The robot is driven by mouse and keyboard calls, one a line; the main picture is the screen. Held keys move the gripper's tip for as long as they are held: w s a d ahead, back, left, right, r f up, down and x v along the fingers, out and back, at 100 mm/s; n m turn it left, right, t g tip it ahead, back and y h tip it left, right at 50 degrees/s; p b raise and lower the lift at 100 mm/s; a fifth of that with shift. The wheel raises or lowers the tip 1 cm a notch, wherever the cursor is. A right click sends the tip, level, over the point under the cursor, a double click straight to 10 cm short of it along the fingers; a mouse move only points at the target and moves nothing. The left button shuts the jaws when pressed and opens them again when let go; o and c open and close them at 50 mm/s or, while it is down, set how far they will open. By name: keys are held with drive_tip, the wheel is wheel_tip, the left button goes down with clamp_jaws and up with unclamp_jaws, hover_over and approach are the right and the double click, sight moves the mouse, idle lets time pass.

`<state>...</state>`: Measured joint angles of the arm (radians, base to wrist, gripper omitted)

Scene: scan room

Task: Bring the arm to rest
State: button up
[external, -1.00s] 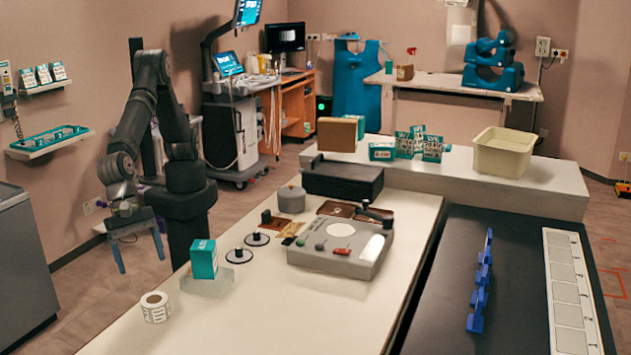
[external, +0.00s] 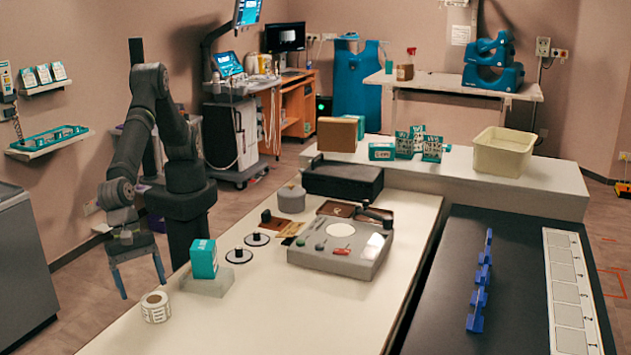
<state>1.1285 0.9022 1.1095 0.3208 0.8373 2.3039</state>
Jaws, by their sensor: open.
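My gripper (external: 141,277) hangs at the left, off the left side of the white table, pointing down. Its two blue-grey fingers are spread wide apart, with nothing between them. My arm is folded, with its elbow raised and its forearm coming down to the gripper. The gripper is to the left of the label roll (external: 155,307) and does not appear to touch anything.
On the white table (external: 262,318) are a teal box (external: 204,259) on a clear block, two black-knobbed discs, a grey round container (external: 291,199) and a grey control unit (external: 341,246). A grey cabinet (external: 25,270) stands left of my gripper. The table's front is clear.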

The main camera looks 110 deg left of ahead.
drive_tip(key=s+r, duration=0.5)
drive_tip(key=s, duration=0.4)
drive_tip(key=shift+m+h, duration=0.3)
drive_tip(key=shift+m, duration=0.6)
drive_tip(key=w+a+f, duration=0.1)
drive_tip(key=w+f, duration=0.1)
drive_tip(key=w, duration=0.7)
drive_tip(key=w+a+f, duration=0.1)
drive_tip(key=w+f, duration=0.1)
drive_tip(key=w, duration=0.6)
drive_tip(key=w+a+f, duration=0.2)
drive_tip(key=w, duration=0.7)
drive_tip(key=shift+w+f, duration=0.15)
drive_tip(key=shift+w, duration=0.15)
drive_tip(key=x, duration=0.3)
drive_tip(key=shift+w+a+f, duration=0.15)
drive_tip(key=shift+a+f, duration=0.05)
drive_tip(key=shift+a, duration=0.2)
drive_tip(key=shift+f, duration=0.6)
drive_tip(key=shift+r, duration=0.1)
